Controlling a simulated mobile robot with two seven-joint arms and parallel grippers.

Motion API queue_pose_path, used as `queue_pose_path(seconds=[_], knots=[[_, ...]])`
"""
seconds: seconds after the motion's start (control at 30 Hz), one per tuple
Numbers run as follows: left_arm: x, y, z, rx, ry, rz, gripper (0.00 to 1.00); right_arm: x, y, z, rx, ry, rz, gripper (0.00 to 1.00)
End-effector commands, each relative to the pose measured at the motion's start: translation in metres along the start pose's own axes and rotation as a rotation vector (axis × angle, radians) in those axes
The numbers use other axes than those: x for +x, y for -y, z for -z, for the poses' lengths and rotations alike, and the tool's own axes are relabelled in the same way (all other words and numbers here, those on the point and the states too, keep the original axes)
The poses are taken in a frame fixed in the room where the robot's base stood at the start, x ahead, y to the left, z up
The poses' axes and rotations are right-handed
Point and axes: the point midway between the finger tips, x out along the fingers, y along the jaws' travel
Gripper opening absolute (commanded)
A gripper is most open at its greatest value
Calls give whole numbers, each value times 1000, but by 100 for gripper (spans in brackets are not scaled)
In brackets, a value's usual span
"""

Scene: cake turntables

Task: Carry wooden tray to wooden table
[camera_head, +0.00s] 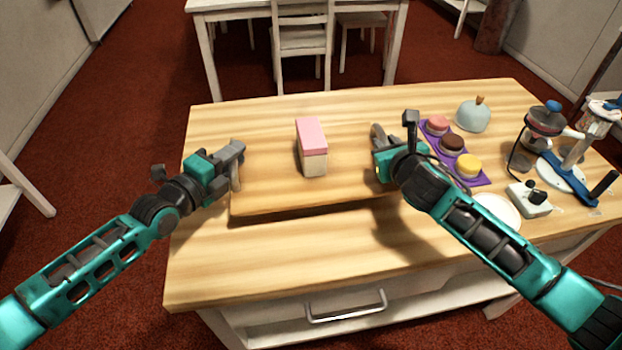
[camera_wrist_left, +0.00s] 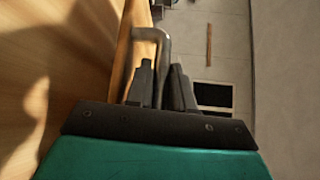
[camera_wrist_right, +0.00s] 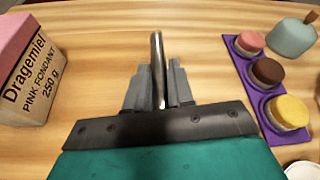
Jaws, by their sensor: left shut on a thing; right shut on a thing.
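The wooden tray (camera_head: 270,197) is a flat board of nearly the same colour as the counter, and a dark shadow shows below its front edge. A pink-topped fondant box (camera_head: 312,150) stands upright on it. My left gripper (camera_head: 238,160) is shut on the metal handle (camera_wrist_left: 152,36) at the tray's left end. My right gripper (camera_head: 378,140) is shut on the handle (camera_wrist_right: 157,70) at the right end, which my gripper partly hides in the head view. A wooden-topped table (camera_head: 300,5) with white legs stands at the back.
The tray is over a wooden counter (camera_head: 230,275) with a drawer handle in front. White chairs (camera_head: 300,42) stand at the back table. Red floor lies between.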

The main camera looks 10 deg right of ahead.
Motion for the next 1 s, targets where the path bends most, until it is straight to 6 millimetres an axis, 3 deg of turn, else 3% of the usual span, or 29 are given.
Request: queue_pose_path(seconds=[0.27, 1.0], knots=[[2, -6, 2, 0, 0, 6, 0, 3, -2, 5, 0, 5, -2, 0], [6, -44, 8, 0, 0, 6, 0, 17, -10, 40, 1, 5, -2, 0]])
